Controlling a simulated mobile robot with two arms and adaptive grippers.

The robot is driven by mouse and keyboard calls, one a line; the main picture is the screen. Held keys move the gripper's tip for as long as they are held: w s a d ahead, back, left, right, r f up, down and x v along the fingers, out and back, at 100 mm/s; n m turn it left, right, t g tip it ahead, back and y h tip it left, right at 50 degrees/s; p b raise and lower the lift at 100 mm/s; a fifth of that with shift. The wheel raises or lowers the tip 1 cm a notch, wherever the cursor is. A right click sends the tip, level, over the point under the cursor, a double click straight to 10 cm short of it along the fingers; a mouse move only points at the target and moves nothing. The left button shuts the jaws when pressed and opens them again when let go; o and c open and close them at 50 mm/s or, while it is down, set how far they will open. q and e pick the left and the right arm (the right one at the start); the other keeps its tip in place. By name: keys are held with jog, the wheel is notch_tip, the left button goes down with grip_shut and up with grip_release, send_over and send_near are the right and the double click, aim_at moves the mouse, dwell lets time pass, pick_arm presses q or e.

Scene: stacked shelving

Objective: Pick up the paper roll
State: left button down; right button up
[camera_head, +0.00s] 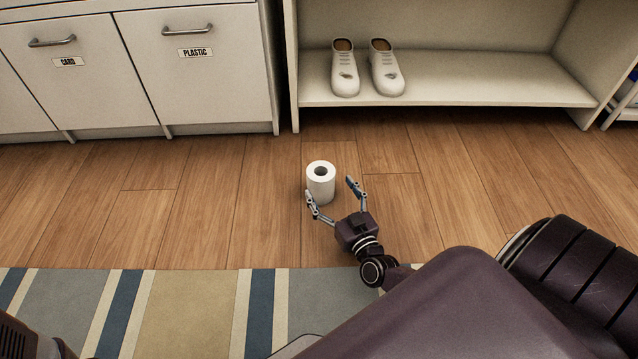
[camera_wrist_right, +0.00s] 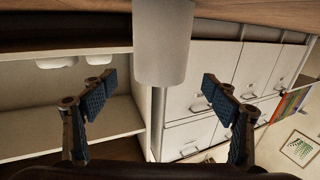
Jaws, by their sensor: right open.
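The white paper roll (camera_head: 321,184) stands upright on the wooden floor, its dark core hole facing up. My right gripper (camera_head: 331,191) is open and low by the roll's near side. One finger is at the roll's lower left and the other is off to its right. In the right wrist view the paper roll (camera_wrist_right: 163,45) shows at the top, ahead of and between the two spread fingertips (camera_wrist_right: 159,83). Nothing is held. Dark parts at the bottom left corner of the head view seem to be my left arm and gripper, mostly cut off.
An open shelf (camera_head: 450,93) with two white shoes (camera_head: 344,75) stands behind the roll. White cabinets (camera_head: 200,70) labelled CARD and PLASTIC are at the back left. A striped rug (camera_head: 190,310) lies in front. The floor around the roll is clear.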

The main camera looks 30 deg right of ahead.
aim_at(321, 174)
jog(key=w+b, duration=0.1)
jog(key=w, duration=0.1)
jog(key=w+b, duration=0.1)
jog(key=w+d+b, duration=0.1)
jog(key=w, duration=0.1)
jog(key=shift+w+f, duration=0.15)
jog(key=shift+w, duration=0.45)
jog(key=shift+c, duration=0.2)
jog(key=c, duration=1.3)
